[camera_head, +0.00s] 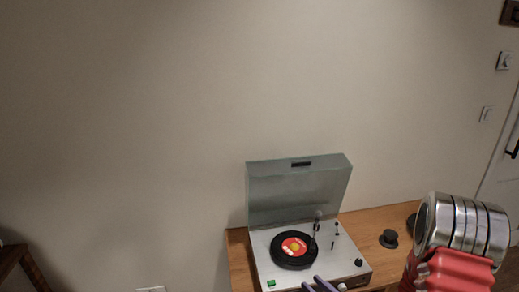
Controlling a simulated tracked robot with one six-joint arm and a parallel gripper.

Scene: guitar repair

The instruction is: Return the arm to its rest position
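My arm shows at the lower right as a red link with silver rings, in front of the wooden cabinet. Two slim purple-grey prongs at the bottom edge look like the fingertips of my gripper (316,286). They show a small gap between them, with nothing seen held there. They overlap the front of the turntable (262,252) in the picture; I cannot tell whether they touch it. The rest of the gripper is below the frame.
The turntable's clear lid (298,195) stands open, and a black record (275,252) with a red label lies on the platter. A black round knob-like piece (389,239) sits on the wooden cabinet top (370,222).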

